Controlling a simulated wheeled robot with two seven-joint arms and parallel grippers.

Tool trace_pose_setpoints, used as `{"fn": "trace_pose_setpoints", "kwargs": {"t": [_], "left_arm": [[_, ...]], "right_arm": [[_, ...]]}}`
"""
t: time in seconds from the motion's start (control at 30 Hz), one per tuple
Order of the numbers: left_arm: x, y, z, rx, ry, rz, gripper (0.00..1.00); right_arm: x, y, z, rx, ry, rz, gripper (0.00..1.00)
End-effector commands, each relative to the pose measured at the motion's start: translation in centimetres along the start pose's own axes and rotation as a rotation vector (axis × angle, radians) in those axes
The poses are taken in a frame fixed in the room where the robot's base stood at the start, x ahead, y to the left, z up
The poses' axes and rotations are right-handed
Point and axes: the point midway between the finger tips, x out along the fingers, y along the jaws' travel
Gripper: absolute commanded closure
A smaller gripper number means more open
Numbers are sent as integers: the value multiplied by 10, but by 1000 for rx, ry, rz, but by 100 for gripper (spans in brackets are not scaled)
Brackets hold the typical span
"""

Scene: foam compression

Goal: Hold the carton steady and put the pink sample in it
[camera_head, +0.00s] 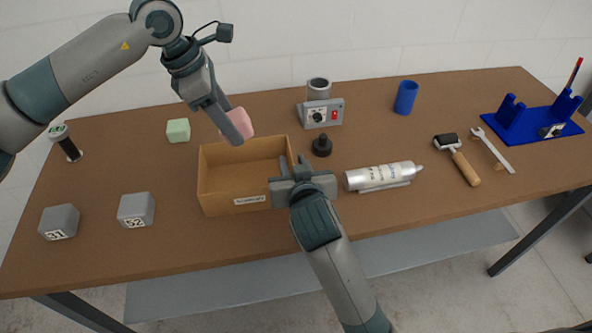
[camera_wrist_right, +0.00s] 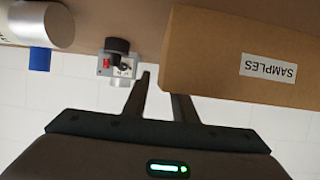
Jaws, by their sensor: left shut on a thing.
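The pink sample (camera_head: 243,121) is a small soft-looking block in my left gripper (camera_head: 234,127), held above the back part of the carton. One left finger hides part of it. The carton (camera_head: 222,203) is an open brown box, upright on the table, with a white label on its front. It also shows in the right wrist view (camera_wrist_right: 215,58), its label reading SAMPLES upside down. My right gripper (camera_head: 293,161) is at the carton's front right corner, its fingers apart, seemingly one on each side of the right wall. In the wrist view, the carton hides one fingertip.
A green block (camera_head: 178,130) stands left of the carton, with two grey blocks marked 31 (camera_head: 58,222) and 32 (camera_head: 136,210). A black knob-like piece (camera_head: 322,146), a grey device (camera_head: 321,113) and a silver cylinder (camera_head: 383,176) are to the right.

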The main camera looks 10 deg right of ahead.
Motion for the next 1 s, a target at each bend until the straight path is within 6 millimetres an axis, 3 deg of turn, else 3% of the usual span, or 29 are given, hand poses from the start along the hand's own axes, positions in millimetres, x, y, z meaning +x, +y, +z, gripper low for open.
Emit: {"fn": "trace_pose_setpoints", "kwargs": {"t": [0.23, 0.6, 0.7, 1.0], "left_arm": [[0, 0, 0, 0, 0, 0, 75], [0, 0, 0, 0, 0, 0, 75], [0, 0, 0, 0, 0, 0, 75], [1, 0, 0, 0, 0, 0, 75]], "right_arm": [[21, 0, 0, -1, -1, 0, 75], [24, 0, 0, 0, 0, 0, 75], [24, 0, 0, 0, 0, 0, 99], [24, 0, 0, 0, 0, 0, 100]]}}
